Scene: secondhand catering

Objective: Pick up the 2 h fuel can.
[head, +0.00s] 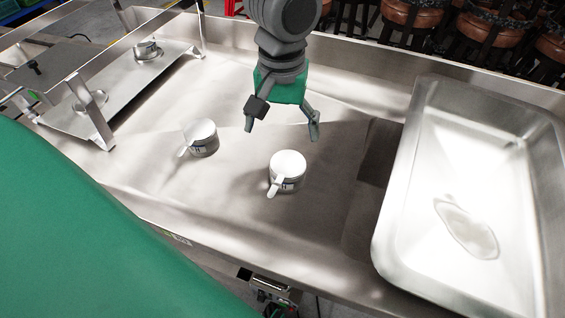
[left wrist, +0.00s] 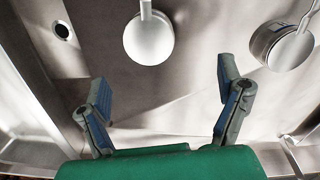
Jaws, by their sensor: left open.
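Two short round metal cans with pale flat tops and a tab-like handle stand on the steel surface in the head view. One can (head: 287,168) is near the middle, and the other can (head: 202,138) is farther left. Dark marks show on their sides, but I cannot read which is the 2 h can. My left gripper (head: 281,128) is open and empty, above and just behind the middle can. In the left wrist view, one can (left wrist: 149,40) lies beyond the open fingers (left wrist: 163,90), and another can (left wrist: 285,45) is at the right. My right gripper is not in view.
A large steel pan (head: 400,190) takes up the right side. A metal stand (head: 135,85) at the far left holds another small round can (head: 147,50). A raised rim (head: 360,52) runs along the back. The steel between the two cans is clear.

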